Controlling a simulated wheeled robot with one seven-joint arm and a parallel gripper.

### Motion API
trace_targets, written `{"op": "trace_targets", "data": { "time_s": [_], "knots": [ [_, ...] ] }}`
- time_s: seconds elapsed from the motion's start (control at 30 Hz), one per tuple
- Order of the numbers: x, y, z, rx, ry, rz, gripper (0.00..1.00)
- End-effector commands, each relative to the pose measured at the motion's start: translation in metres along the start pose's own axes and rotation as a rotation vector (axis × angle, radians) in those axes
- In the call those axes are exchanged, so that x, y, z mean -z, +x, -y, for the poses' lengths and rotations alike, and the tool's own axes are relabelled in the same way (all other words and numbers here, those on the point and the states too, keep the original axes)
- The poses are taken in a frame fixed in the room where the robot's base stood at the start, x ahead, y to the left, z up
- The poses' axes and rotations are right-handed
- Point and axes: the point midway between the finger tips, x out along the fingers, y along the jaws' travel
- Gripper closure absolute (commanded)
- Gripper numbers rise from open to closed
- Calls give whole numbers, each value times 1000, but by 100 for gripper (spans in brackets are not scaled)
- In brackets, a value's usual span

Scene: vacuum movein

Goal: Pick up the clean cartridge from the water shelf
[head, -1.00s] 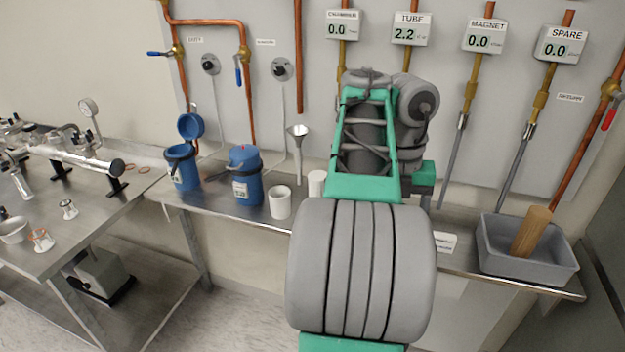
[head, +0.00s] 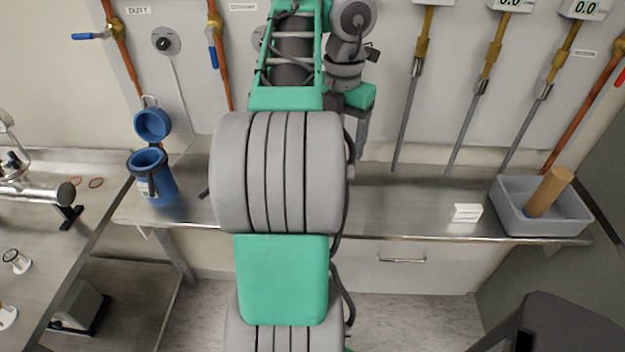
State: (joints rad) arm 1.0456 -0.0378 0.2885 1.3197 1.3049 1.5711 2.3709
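A steel shelf (head: 400,208) runs along the wall in the head view; I cannot tell whether it is the water shelf. I cannot make out a clean cartridge for sure; my arm hides the shelf's middle-left part. My gripper (head: 362,135) shows partly beyond my arm, above the back of the shelf and pointing down. Its fingers are seen edge-on, so their opening and anything between them cannot be made out. A small white block (head: 466,212) lies on the shelf to the gripper's right.
A grey tub (head: 555,222) with a tan cylinder (head: 550,190) leaning in it stands at the shelf's right end. An open blue flask (head: 152,178) stands at the left end. Grey pipes (head: 407,115) come down the wall behind the shelf. A steel bench (head: 60,215) is at left.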

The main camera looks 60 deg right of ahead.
Motion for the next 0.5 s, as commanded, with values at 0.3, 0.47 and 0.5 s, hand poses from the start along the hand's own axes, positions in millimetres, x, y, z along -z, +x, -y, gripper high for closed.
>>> {"op": "trace_targets", "data": {
  "time_s": [0.3,0.47,0.5],
  "knots": [
    [-3,49,-2,1,-3,-1,28],
    [-6,76,-4,0,-3,1,28],
    [-6,79,-3,0,-2,0,28]
  ]
}}
